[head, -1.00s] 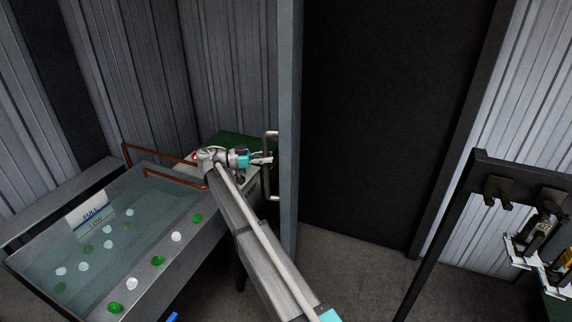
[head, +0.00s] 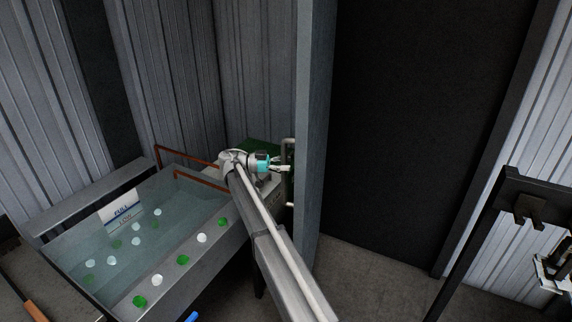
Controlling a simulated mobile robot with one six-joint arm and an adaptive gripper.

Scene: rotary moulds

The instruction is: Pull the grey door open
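The grey door (head: 312,130) stands swung open and is seen nearly edge-on, with a dark doorway (head: 420,120) to its right. Its pale bar handle (head: 289,150) is on the door's left face. My gripper (head: 287,168) is at the handle, at the end of my arm coming up from below. The fingers are small here and overlap the handle, so I cannot tell whether they are closed around it.
A water tank (head: 75,240) with several green and white pieces and orange pipes (head: 185,158) stands to the left. A dark rack frame (head: 480,215) stands at the right. Bare floor (head: 370,285) lies before the doorway.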

